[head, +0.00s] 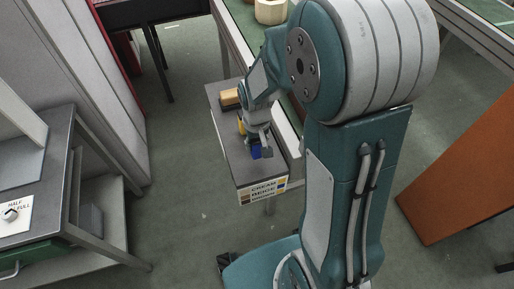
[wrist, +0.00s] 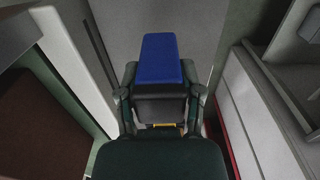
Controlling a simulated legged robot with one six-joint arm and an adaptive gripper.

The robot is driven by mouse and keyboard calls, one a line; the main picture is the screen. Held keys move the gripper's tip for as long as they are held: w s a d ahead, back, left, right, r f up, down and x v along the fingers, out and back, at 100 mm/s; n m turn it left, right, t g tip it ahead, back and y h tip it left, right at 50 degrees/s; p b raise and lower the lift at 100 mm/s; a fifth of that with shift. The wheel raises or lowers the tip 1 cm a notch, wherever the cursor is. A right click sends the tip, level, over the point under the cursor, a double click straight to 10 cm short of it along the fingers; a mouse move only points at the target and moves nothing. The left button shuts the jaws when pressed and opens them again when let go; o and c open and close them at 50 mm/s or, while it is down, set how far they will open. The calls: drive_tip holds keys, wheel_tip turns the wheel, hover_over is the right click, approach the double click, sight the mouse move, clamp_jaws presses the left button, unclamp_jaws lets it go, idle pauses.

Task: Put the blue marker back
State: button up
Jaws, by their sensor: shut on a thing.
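The blue marker shows as a blue block in the wrist view (wrist: 162,58) and as a small blue patch in the head view (head: 256,152). My gripper (head: 259,142) is shut on it, with one finger on each side in the wrist view. In the head view the gripper and marker are over the near part of a narrow grey-topped stand (head: 238,162). I cannot tell whether the marker touches the top. A yellow piece (head: 241,126) shows beside my gripper, partly hidden by it.
A tan block (head: 230,97) lies at the stand's far end. A sign reading cream, beige, brown (head: 264,190) is on its near face. A grey bench (head: 50,170) stands left, and an orange-brown panel (head: 455,175) leans right. Green floor (head: 185,215) between bench and stand is open.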

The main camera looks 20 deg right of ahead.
sight(256, 150)
drive_tip(key=shift+f, duration=1.4)
drive_tip(key=o, duration=0.9)
drive_tip(key=shift+f, duration=0.1)
wheel_tip(256, 150, up, 12)
drive_tip(key=shift+r, duration=0.15)
drive_tip(key=s+r+t, duration=0.2)
drive_tip(key=s+r, duration=0.2)
drive_tip(key=s+r+t, duration=0.1)
drive_tip(key=s+r, duration=0.2)
drive_tip(key=s, duration=0.2)
drive_tip(key=s+r+t, duration=0.2)
drive_tip(key=s+r, duration=0.2)
drive_tip(key=s, duration=0.1)
drive_tip(key=shift+s+r+t, duration=0.15)
drive_tip(key=shift+r+t, duration=0.15)
drive_tip(key=shift+r, duration=0.05)
